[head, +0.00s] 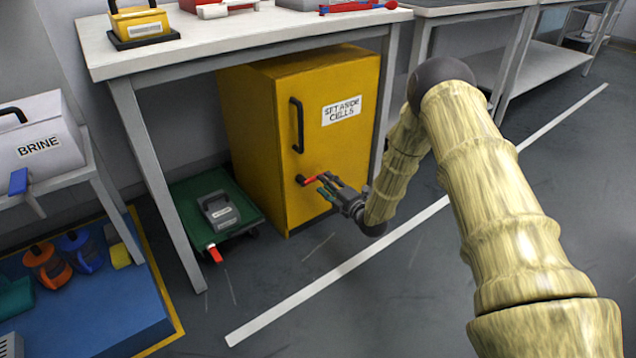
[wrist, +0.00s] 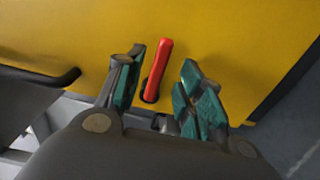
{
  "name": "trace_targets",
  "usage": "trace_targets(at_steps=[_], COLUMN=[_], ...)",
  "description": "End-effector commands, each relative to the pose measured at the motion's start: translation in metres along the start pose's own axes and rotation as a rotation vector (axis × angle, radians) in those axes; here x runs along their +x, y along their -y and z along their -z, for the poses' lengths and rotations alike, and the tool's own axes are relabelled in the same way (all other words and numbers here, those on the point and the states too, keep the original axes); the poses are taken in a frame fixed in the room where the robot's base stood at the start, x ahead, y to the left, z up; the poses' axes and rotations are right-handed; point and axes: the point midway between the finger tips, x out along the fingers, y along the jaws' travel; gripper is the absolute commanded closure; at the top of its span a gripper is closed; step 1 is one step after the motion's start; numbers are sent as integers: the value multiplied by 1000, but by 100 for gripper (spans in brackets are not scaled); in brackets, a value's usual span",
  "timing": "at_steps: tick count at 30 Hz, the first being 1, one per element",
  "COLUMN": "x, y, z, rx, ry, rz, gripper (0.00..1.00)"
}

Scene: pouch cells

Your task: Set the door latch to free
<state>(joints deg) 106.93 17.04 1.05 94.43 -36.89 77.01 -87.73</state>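The yellow cabinet (head: 260,130) labelled "SETASIDE CELLS" stands under the bench with its door shut. A red latch lever (head: 308,181) sits low on the door, below the black handle (head: 297,125). In the wrist view the red lever (wrist: 158,68) lies between my two teal-padded fingers, with its pivot near the finger bases in the picture. My gripper (head: 328,187) is at the door in front of the lever. In the wrist view my gripper (wrist: 160,85) is open, with a gap on the right side of the lever; touch on the left is unclear.
A green cart (head: 185,190) with a grey case (head: 220,210) stands left of the cabinet. A "BRINE" container (head: 40,140) is at far left. The floor right of the cabinet is clear, with a white line (head: 330,275).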

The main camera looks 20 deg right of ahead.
Motion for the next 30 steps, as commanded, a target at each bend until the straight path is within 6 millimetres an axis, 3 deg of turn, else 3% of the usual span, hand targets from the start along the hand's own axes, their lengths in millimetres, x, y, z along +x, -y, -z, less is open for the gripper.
trace_targets(at_steps=[3, 10, 23, 29, 30], x=[19, 44, 50, 50, 50], y=[4, 2, 0, 0, 0], z=[0, 0, 0, 0, 0], rx=[0, 0, 0, 1, 1], ry=[0, 0, 0, 0, 0], rz=[-2, -1, 0, 0, 0], gripper=[62, 62, 62, 99, 100])
